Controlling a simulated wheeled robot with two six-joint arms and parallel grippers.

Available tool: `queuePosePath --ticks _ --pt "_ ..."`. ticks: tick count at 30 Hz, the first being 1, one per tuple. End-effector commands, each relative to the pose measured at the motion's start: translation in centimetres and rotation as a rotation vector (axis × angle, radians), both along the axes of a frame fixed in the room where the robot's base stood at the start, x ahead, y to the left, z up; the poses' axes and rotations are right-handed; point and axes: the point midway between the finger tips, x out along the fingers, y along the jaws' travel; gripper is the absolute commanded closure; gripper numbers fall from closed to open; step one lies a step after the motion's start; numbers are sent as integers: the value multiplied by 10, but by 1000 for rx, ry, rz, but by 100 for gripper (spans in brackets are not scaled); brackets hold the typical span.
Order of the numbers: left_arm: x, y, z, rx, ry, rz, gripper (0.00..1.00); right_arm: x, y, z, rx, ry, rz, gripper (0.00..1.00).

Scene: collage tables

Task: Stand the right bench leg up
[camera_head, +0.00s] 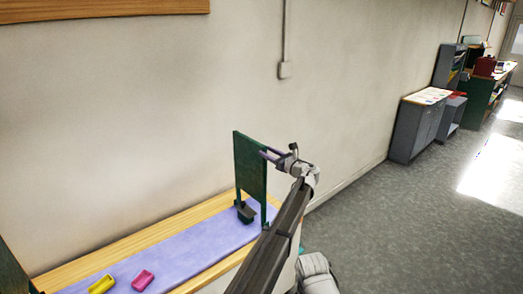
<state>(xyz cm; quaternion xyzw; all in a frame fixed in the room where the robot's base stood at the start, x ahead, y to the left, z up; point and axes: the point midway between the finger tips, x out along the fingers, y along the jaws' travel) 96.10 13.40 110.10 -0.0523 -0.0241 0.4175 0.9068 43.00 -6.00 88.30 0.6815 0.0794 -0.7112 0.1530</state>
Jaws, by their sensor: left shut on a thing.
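A dark green panel (243,160), which looks like the right bench leg, is upright near the right end of a wooden table. My left gripper (268,154) is at the panel's upper right edge and is shut on it. My arm covers part of the area right of and below the panel. The panel's lower end is by the purple mat (200,248); I cannot tell whether it rests on the surface. My right gripper is not in view.
A small dark block (245,212) is at the panel's lower part. A yellow piece (102,284) and a pink piece (143,280) lie on the mat at left. Another dark green part (12,272) stands at the left edge. A wall rises behind the table. Grey cabinets (415,127) stand far right.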

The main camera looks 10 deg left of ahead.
Motion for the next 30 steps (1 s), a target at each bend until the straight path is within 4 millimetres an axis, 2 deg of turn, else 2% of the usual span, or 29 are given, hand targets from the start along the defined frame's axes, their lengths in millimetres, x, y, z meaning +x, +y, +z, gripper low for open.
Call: queuePosePath --ticks 2,14,30 --pt "-4 -7 0 0 0 -5 61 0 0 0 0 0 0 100" --pt "-8 -11 0 0 0 -4 61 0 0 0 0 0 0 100" --pt "-32 -38 0 0 0 -2 61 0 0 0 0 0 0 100"
